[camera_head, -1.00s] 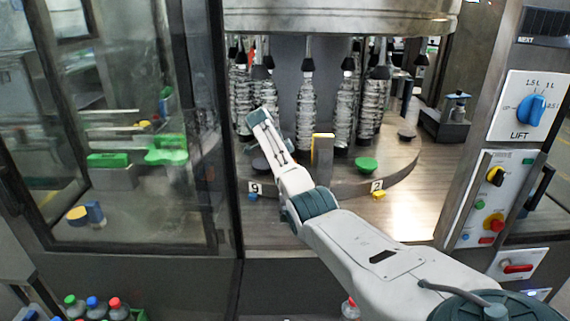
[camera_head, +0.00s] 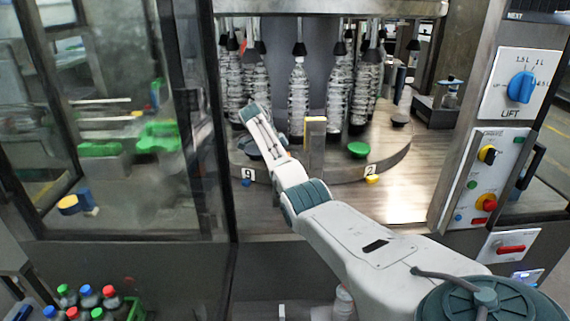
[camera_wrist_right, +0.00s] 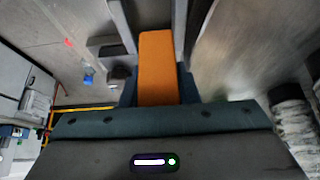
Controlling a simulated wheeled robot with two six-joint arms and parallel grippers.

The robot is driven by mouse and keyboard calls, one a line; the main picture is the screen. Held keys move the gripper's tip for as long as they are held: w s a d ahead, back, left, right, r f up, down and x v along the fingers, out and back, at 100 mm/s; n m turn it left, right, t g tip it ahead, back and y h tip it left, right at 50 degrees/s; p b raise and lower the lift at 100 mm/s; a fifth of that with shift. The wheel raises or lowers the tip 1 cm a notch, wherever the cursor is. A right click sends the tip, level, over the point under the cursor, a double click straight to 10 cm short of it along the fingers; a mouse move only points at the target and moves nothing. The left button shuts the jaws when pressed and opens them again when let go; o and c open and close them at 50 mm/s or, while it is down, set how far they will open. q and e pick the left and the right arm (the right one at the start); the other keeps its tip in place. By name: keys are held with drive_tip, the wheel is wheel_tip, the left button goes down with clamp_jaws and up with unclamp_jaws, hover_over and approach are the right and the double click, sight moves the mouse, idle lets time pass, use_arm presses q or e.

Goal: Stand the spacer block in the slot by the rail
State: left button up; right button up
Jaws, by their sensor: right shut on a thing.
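An orange block (camera_wrist_right: 158,65), which I take to be the spacer block, sits between the fingers of my right gripper (camera_wrist_right: 158,88) in the right wrist view. The gripper is shut on it. In the head view my right gripper (camera_head: 257,122) is over the left part of the round machine table (camera_head: 395,158), and the held block cannot be made out there. A grey upright post with a yellow-orange top (camera_head: 315,140) stands to the right of the gripper, apart from it. I cannot tell the slot clearly. My left gripper is out of view.
Several clear bottles (camera_head: 299,105) hang behind the gripper. A green disc (camera_head: 358,149) lies right of the post. Number plates 9 (camera_head: 248,174) and 2 (camera_head: 370,170) mark the table edge. A glass door (camera_head: 120,130) is at left, a control panel (camera_head: 492,175) at right.

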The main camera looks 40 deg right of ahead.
drive_tip(key=shift+w, duration=0.1)
drive_tip(key=shift+w+f, duration=0.1)
drive_tip(key=shift+w, duration=0.1)
drive_tip(key=shift+s, duration=0.15)
drive_tip(key=shift+p, duration=0.35)
idle(0.4)
drive_tip(key=shift+f+b, duration=1.25)
drive_tip(key=shift+f, duration=1.1)
drive_tip(key=shift+r, duration=0.15)
